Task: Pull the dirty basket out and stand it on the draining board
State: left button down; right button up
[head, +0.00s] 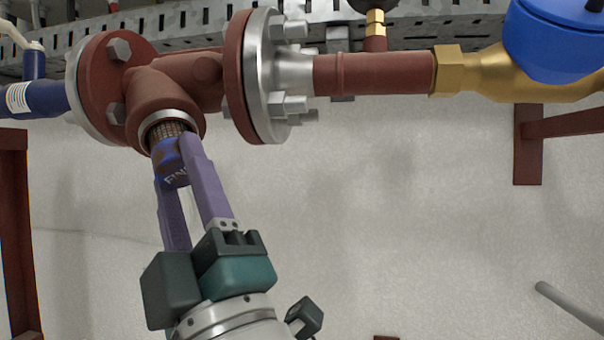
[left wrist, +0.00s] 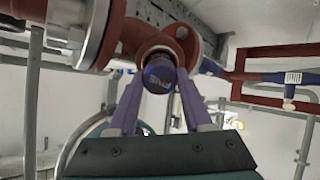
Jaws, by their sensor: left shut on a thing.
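The dirty basket (head: 166,132) has a dark mesh body and a blue end with white lettering. Its mesh shows at the mouth of the downward branch of the red-brown strainer housing (head: 166,92); the upper part is hidden inside. My left gripper (head: 177,163) reaches up from below and is shut on the blue end. In the left wrist view the round blue end (left wrist: 159,77) sits between the fingertips, under the housing (left wrist: 138,32). My right gripper and the draining board are not seen.
A bolted flange (head: 268,78) joins the housing to a red-brown pipe (head: 375,74), with a brass fitting and blue meter (head: 560,40) further right. A blue pipe (head: 45,99) joins on the left. A perforated tray runs behind. Below the pipe is open room before a pale wall.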

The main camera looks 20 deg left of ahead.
pick_arm(q)
jog(key=shift+b+v, duration=0.7)
jog(key=shift+v, duration=0.8)
jog(key=shift+f, duration=0.1)
jog(key=b+v, duration=0.1)
jog(key=v, duration=0.1)
jog(key=shift+s+d+f+b, duration=0.1)
jog(key=shift+d+f+b, duration=0.1)
jog(key=shift+b, duration=0.1)
jog(key=b+v, duration=0.3)
jog(key=v, duration=0.2)
